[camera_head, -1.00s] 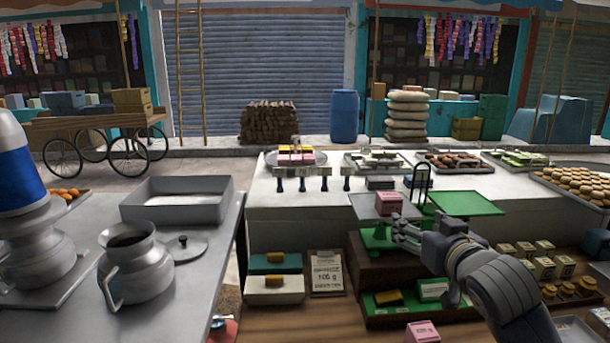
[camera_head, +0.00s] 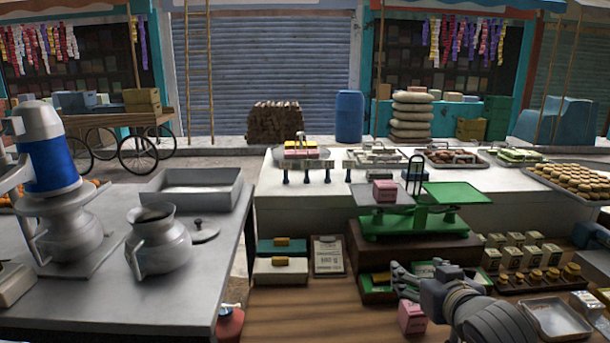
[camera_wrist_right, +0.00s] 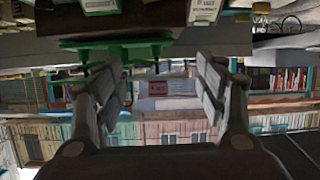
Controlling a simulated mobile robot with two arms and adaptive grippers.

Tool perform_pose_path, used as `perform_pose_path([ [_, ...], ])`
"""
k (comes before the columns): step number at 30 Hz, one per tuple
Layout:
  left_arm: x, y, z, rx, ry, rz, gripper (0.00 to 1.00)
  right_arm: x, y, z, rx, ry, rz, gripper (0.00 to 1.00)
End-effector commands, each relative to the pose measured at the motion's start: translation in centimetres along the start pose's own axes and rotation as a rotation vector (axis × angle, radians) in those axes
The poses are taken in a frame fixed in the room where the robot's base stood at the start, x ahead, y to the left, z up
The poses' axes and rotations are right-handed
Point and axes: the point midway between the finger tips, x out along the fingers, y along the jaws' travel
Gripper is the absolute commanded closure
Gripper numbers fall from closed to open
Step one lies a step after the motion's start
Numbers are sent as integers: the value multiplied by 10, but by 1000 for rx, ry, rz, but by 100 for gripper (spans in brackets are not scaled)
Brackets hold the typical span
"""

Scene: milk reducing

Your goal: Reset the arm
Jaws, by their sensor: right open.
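My right gripper (camera_head: 408,278) is open in the head view, low in front of the green balance scale (camera_head: 425,222) and apart from it. The right wrist view shows its two fingers (camera_wrist_right: 160,82) spread with nothing held between them. A pink block (camera_head: 384,191) sits on the scale's left pan, and the right pan is bare. Another pink block (camera_head: 411,317) stands on the wooden surface just below the gripper; whether they touch cannot be told. The right forearm comes in from the lower right. My left gripper cannot be made out.
A metal jug (camera_head: 160,243) and a blue-and-silver vessel (camera_head: 52,165) stand on the left table. Small boxes (camera_head: 512,240) and a metal tray (camera_head: 556,318) lie near the right arm. Bare wooden surface (camera_head: 330,310) lies left of the gripper.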

Motion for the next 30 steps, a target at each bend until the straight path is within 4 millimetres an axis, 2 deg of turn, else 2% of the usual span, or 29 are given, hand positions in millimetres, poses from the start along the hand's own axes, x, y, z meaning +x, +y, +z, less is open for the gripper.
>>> perform_pose_path([
  [1, 0, 0, 0, 0, 0, 0, 60, -1, -3, 17, -1, -30, -4, 34],
  [5, 0, 0, 2, 0, -4, 0, 60, -6, -10, 64, -12, -115, -8, 34],
  [8, 0, 1, 8, 0, -12, 1, 60, -15, -17, 110, -22, -201, -14, 34],
  [11, 0, 1, 12, 0, -19, 1, 60, -33, -24, 168, -34, -317, -21, 34],
  [15, 0, 1, 12, 0, -20, 1, 60, -73, -34, 248, -50, -489, -33, 34],
  [18, 0, 1, 11, 0, -18, 1, 60, -104, -38, 293, -60, -599, -40, 34],
  [24, 0, 1, 10, 0, -16, 1, 60, -160, -44, 354, -72, -768, -53, 34],
  [30, 0, 0, 7, 0, -11, 1, 60, -210, -48, 394, -79, -906, -64, 34],
])
